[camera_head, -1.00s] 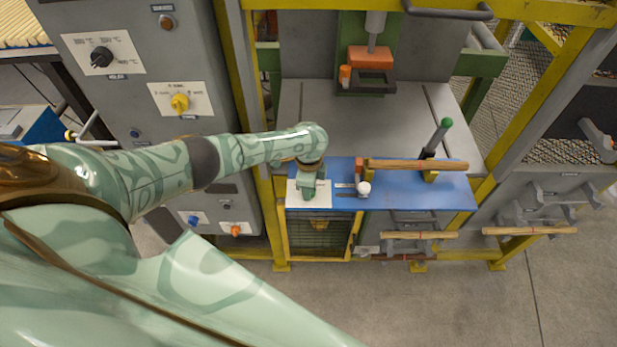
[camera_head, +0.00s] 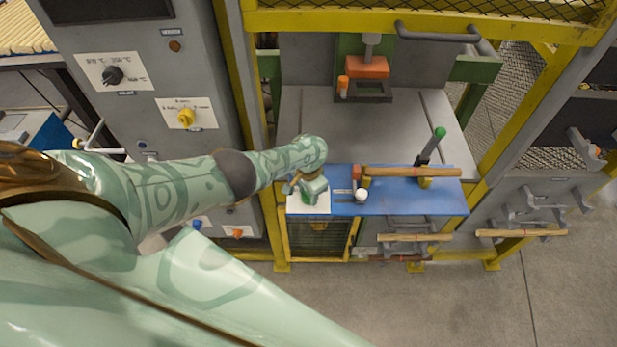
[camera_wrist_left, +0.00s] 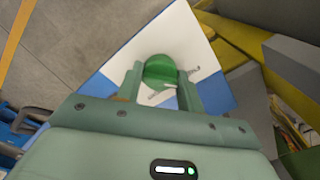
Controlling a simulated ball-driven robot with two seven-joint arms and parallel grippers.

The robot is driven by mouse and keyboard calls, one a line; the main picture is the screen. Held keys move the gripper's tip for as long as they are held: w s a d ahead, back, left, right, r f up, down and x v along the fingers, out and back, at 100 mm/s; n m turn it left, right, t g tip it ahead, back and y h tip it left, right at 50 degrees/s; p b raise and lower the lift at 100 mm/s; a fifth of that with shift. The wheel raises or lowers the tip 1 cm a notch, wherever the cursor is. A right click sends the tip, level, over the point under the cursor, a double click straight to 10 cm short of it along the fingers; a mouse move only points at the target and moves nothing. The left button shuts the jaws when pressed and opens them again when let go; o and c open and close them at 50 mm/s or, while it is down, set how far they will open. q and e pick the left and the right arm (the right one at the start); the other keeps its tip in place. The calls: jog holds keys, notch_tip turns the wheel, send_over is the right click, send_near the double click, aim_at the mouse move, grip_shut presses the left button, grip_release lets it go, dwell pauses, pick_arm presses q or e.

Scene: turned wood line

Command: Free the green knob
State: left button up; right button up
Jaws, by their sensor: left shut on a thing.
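The green knob (camera_wrist_left: 160,72) is a round, dark green cap over a white label plate (camera_wrist_left: 186,38) on the blue panel. In the left wrist view it sits between the two fingers of my left gripper (camera_wrist_left: 161,84), which is shut on it. In the head view my left gripper (camera_head: 312,192) is over the white plate (camera_head: 298,206) at the left end of the blue panel (camera_head: 400,201), and mostly hides the knob. The plate's print is partly covered and too small to read. My right gripper is not in view.
A white-knobbed slider (camera_head: 361,195), a wooden rod (camera_head: 412,171) and a green-tipped lever (camera_head: 432,146) stand right of my left gripper. The grey control cabinet (camera_head: 150,90) is at left, and a yellow frame post (camera_head: 237,80) rises behind my arm. Open floor lies in front.

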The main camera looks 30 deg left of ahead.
pick_arm(q)
jog(key=shift+n, duration=0.6)
jog(key=o, duration=1)
notch_tip(320, 180, up, 10)
jog(key=p, duration=0.8)
jog(key=shift+f+p, duration=0.1)
jog(key=shift+p, duration=0.25)
notch_tip(320, 180, up, 7)
jog(key=p, duration=0.3)
jog(key=shift+f, duration=0.2)
